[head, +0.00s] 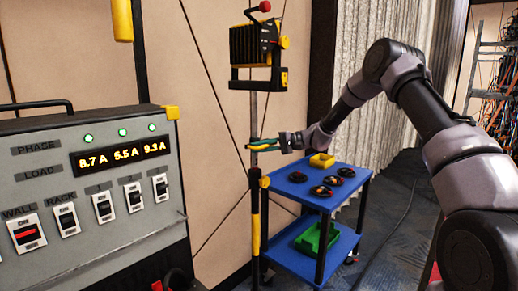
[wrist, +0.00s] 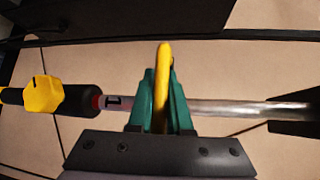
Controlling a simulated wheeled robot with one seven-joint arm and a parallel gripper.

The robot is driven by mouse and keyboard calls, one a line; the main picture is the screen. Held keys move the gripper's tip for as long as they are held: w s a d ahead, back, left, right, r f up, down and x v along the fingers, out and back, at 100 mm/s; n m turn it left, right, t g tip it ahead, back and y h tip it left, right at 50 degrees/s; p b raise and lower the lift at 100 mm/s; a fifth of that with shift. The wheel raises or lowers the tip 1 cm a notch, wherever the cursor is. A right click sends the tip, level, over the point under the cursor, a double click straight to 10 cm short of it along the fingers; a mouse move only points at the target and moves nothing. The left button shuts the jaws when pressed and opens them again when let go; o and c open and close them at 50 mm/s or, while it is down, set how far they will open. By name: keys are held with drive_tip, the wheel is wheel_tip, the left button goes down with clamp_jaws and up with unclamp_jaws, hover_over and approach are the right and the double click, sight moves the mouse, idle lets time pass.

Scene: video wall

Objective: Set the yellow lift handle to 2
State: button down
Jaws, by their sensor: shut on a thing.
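The yellow lift handle (wrist: 164,62) is a slim upright bar in the middle of the wrist view. My gripper (wrist: 162,88) has green fingers shut on it from both sides. In the head view my gripper (head: 264,143) is at the stand's pole, and the handle is too small to make out clearly. The silvery pole (wrist: 235,108) runs across the wrist view behind the fingers. A dark mark shows on the pole (wrist: 115,102) left of the fingers; I cannot read it surely as a number. A yellow knob (wrist: 43,94) sits on the black lower sleeve.
A black and yellow lamp (head: 256,45) tops the stand. A blue cart (head: 340,185) with dark round items and a yellow block stands right of the pole. A grey control box (head: 85,175) with displays and switches fills the left. Carpet shows right of the cart.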

wheel_tip(320, 180, up, 15)
idle(0.3)
drive_tip(key=shift+d, duration=0.1)
drive_tip(key=c, duration=0.8)
unclamp_jaws()
drive_tip(key=shift+c, duration=0.2)
drive_tip(key=shift+d, duration=0.1)
drive_tip(key=v, duration=1)
drive_tip(key=shift+d, duration=0.25)
drive_tip(key=shift+w, duration=0.1)
